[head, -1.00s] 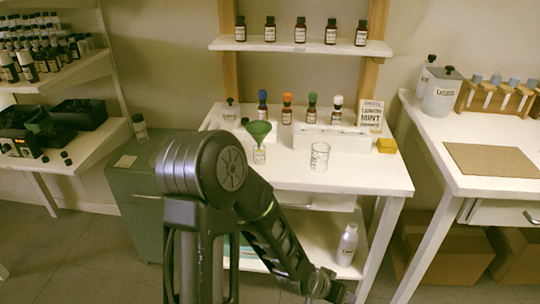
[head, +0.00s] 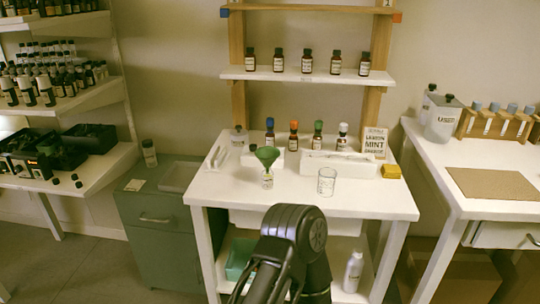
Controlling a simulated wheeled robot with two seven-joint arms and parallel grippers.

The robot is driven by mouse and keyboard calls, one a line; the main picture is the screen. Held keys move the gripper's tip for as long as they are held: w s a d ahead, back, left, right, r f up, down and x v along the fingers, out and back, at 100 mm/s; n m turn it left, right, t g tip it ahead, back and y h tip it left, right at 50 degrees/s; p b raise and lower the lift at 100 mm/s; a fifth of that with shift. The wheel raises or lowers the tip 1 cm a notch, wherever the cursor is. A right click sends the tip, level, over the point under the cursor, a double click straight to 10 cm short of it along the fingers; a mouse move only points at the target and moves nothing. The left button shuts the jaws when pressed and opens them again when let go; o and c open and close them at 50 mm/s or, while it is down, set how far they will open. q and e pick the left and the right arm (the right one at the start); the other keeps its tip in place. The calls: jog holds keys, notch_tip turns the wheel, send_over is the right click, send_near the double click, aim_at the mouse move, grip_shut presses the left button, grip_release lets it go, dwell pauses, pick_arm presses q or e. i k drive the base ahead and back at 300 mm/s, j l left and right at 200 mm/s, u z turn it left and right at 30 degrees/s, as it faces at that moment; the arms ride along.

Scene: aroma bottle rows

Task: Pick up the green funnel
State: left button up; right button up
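The green funnel (head: 267,155) stands upright in the mouth of a small clear bottle with a white label (head: 267,180). The bottle is on the white table (head: 365,200), left of its middle. One of my arms rises from the bottom edge in front of the table, below the funnel and apart from it. Its gripper is out of view, and so is the other gripper. Nothing is holding the funnel.
A glass beaker (head: 326,181) stands right of the funnel. A shelf (head: 308,75) hangs above. The table front is mostly clear.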

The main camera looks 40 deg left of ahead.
aim_at(268, 155)
jog(key=i+j, duration=0.15)
jog(key=i, duration=0.25)
jog(key=u, duration=1.7)
